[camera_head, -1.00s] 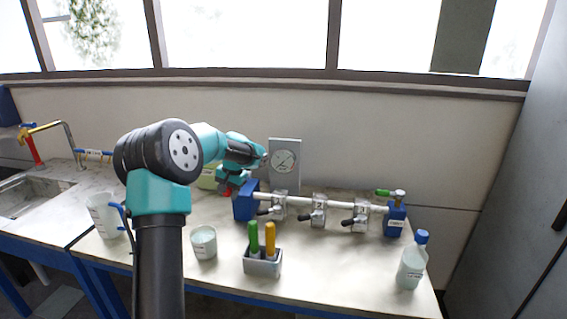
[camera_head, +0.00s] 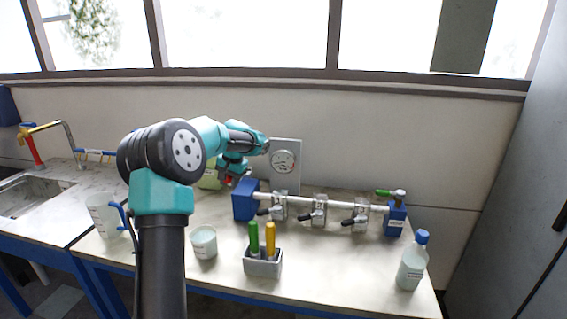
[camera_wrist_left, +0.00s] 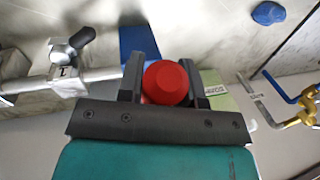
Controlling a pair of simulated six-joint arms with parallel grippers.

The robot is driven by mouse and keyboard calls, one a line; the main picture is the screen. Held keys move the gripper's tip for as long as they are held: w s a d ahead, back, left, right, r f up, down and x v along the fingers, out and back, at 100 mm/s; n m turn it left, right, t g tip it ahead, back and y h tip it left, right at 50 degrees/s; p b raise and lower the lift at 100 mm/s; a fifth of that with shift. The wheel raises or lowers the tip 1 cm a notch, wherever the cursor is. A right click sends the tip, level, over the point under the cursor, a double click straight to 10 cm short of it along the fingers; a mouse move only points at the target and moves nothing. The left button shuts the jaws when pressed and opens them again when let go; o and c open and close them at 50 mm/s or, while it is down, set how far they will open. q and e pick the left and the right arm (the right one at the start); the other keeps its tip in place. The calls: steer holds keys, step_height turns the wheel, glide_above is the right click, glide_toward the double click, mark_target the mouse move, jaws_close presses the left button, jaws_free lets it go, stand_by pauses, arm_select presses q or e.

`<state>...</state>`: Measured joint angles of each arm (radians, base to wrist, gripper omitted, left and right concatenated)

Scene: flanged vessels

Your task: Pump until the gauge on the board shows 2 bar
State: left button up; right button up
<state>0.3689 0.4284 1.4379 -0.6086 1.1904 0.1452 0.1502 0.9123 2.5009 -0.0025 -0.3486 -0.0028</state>
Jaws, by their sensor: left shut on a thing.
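The gauge (camera_head: 283,160) is a round white dial on a grey board behind the pipe; its needle is too small to read. My left gripper (camera_head: 231,181) is at the left end of the pipe, beside the blue block (camera_head: 245,202). In the left wrist view the gripper (camera_wrist_left: 163,78) is shut on a round red knob (camera_wrist_left: 167,83), with a dark finger on each side. The knob's red also shows under the gripper in the head view (camera_head: 229,181). What lies below the knob is hidden. My right gripper is not in view.
The white pipe (camera_head: 340,202) carries several clamps with black handles and ends at a right blue block (camera_head: 396,219). A grey holder (camera_head: 263,266) with green and yellow handles, a white beaker (camera_head: 203,242), a jug (camera_head: 104,214) and a blue-capped bottle (camera_head: 412,266) stand on the bench.

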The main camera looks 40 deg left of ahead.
arm_select(q)
steer(key=shift+w+d+r, duration=0.1)
steer(key=shift+w+r, duration=0.05)
steer(key=shift+r, duration=0.2)
stand_by(0.4)
steer(key=shift+o, duration=0.3)
steer(key=s+d+x, duration=0.1)
steer(key=d+x, duration=0.1)
steer(key=x, duration=0.7)
steer(key=shift+d+f, duration=0.4)
steer(key=shift+f, duration=0.15)
steer(key=r, duration=0.3)
steer(key=w+r, duration=0.1)
steer(key=r, duration=0.5)
steer(key=shift+w+a+r, duration=0.35)
steer(key=shift+a+r, duration=0.05)
steer(key=shift+c, duration=0.4)
steer(key=o, duration=0.8)
steer(key=shift+d, duration=0.1)
steer(key=shift+o, duration=0.9)
steer(key=shift+r, duration=0.15)
